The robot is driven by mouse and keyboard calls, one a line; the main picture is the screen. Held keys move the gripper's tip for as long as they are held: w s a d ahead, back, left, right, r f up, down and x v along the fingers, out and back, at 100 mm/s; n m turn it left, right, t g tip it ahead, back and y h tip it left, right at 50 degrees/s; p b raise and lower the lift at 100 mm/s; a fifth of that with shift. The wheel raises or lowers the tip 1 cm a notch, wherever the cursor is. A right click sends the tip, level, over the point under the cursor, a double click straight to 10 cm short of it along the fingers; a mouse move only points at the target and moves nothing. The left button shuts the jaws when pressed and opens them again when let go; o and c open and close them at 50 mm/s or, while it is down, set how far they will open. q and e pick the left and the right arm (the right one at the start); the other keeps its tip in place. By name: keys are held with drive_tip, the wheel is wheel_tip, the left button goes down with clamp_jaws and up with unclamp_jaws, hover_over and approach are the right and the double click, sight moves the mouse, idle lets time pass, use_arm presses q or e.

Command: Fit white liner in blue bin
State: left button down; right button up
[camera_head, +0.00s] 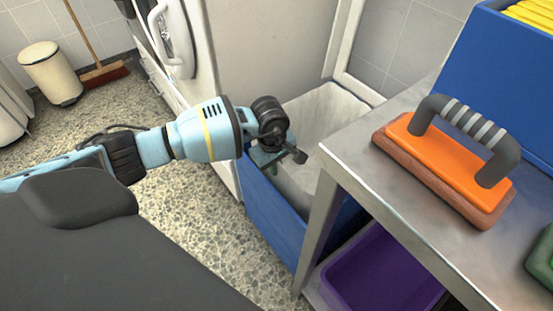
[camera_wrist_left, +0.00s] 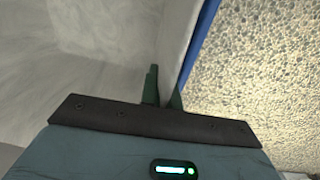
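The blue bin (camera_head: 272,222) stands on the floor between the white cabinet and the metal table. The white liner (camera_head: 322,112) hangs inside it and covers the inner walls that show. My left gripper (camera_head: 277,162) is at the bin's near left rim, pointing down. In the left wrist view the two dark green fingers (camera_wrist_left: 164,88) stand close together on either side of the liner's edge (camera_wrist_left: 185,40), shut on it. The bin's blue rim (camera_wrist_left: 206,22) shows just beyond that edge. The bin's right part is hidden behind the table. My right gripper is not in view.
A purple tub (camera_head: 370,275) is beneath. Speckled floor (camera_head: 205,235) is clear left of the bin. A broom (camera_head: 105,74) and cream pedal bin (camera_head: 50,75) are far back.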

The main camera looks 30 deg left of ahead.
use_arm(q)
drive_tip(key=shift+f+b, duration=0.45)
drive_tip(key=shift+f, duration=0.55)
drive_tip(key=shift+f+b, duration=0.45)
drive_tip(key=shift+f, duration=0.25)
drive_tip(key=c, duration=1.6)
unclamp_jaws()
drive_tip(key=shift+f, duration=0.1)
drive_tip(key=shift+o, duration=0.2)
